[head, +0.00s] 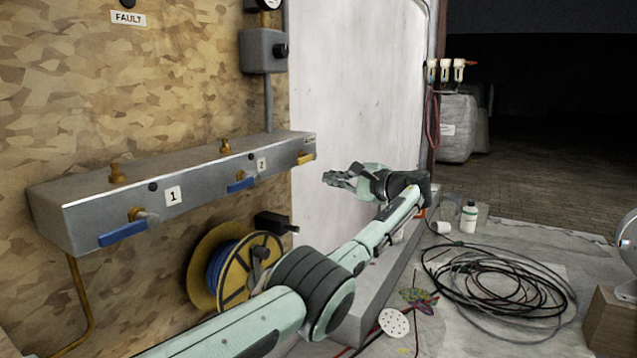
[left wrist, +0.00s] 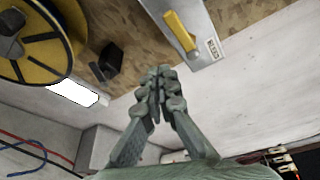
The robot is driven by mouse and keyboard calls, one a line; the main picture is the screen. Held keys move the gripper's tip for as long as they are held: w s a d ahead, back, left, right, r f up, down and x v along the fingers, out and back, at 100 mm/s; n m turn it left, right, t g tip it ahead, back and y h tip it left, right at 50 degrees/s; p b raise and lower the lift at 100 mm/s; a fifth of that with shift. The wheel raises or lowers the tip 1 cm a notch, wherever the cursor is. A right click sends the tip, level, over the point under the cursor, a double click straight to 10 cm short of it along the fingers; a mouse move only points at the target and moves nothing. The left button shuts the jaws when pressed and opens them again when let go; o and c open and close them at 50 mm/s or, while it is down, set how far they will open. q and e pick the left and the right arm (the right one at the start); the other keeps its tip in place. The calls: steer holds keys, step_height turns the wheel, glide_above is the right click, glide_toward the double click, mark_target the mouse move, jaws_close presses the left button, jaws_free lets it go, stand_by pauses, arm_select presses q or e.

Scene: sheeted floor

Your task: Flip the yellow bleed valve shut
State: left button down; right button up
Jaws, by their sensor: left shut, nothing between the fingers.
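The yellow bleed valve (head: 306,158) is a small lever at the right end of the grey manifold (head: 95,205) on the chipboard wall. In the left wrist view the yellow lever (left wrist: 181,31) shows at the top, beside a small label on the manifold's end. My left gripper (head: 338,180) is shut and empty, just right of the valve and a little lower in the head view. In the left wrist view its closed fingertips (left wrist: 158,82) point up toward the manifold, apart from the lever. My right gripper does not show.
Blue levers (head: 122,233) and (head: 241,184) sit on the manifold front at labels 1 and 2. A yellow hose reel (head: 208,268) hangs below. Coiled black cable (head: 497,285), a white bottle (head: 468,217) and a wooden block (head: 608,322) are on the floor.

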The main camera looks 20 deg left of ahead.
arm_select(q)
steer(key=d, duration=0.1)
steer(key=d+r, duration=0.1)
steer(key=d, duration=0.1)
steer(key=shift+s, duration=0.1)
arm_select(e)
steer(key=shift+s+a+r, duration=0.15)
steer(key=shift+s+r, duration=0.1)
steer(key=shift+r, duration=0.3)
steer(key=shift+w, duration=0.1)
